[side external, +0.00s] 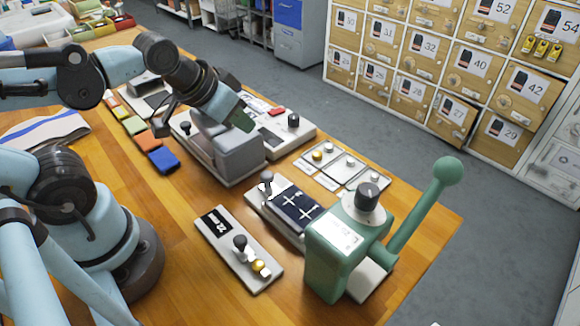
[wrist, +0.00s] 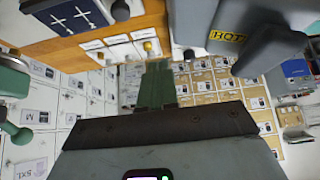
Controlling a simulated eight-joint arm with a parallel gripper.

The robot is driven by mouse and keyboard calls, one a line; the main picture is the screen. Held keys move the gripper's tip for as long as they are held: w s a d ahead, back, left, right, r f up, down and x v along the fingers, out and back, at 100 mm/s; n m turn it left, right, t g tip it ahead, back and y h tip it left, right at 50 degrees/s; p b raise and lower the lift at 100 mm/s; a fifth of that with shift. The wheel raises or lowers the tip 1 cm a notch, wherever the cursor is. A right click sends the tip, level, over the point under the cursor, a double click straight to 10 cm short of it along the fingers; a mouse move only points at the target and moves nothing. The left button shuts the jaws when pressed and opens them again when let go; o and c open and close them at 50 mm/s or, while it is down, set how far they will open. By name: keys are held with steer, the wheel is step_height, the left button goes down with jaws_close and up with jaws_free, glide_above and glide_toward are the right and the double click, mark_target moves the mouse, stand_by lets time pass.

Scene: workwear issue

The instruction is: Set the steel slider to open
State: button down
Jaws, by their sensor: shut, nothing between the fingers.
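I cannot tell for certain which fitting is the steel slider, and no "open" mark is legible. One candidate is the knobbed post (side external: 267,186) at the left of a light base with a dark blue panel (side external: 296,207) bearing white cross marks. Another is the black-knobbed lever (side external: 240,246) on a pale plate with a black label, beside a yellow knob. My gripper (side external: 241,121) is above the grey block-shaped machine, away from both candidates. Its green fingers (wrist: 157,85) are together and empty in the wrist view. The dark panel (wrist: 75,14) shows there at top left.
A green press (side external: 340,240) with a long ball-ended handle stands at the table's right. The grey machine (side external: 226,150) is just below my gripper. Small cards with knobs (side external: 330,162) lie behind the panel. Coloured swatches (side external: 163,160) lie left. Bare wood separates the swatches from the pale plate.

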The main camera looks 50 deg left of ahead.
steer(key=c, duration=1.8)
jaws_free()
steer(key=shift+c, duration=0.2)
steer(key=shift+o, duration=2.2)
steer(key=shift+s+d, duration=0.1)
steer(key=shift+d, duration=0.3)
steer(key=o, duration=0.5)
steer(key=s+d+n+g, duration=0.1)
steer(key=d, duration=0.1)
steer(key=s+d+n+g, duration=0.1)
steer(key=s+d+n, duration=0.1)
steer(key=d, duration=0.1)
steer(key=s+d+n+g+h, duration=0.1)
steer(key=d+g, duration=0.1)
steer(key=shift+s+d+r+n, duration=0.1)
steer(key=shift+s+d+n, duration=0.2)
steer(key=shift+s+d, duration=0.1)
steer(key=shift+c, duration=0.2)
steer(key=r+n+g+y, duration=0.1)
steer(key=n+g, duration=0.2)
steer(key=n, duration=0.1)
glide_above(240, 239)
steer(key=shift+f, duration=5.75)
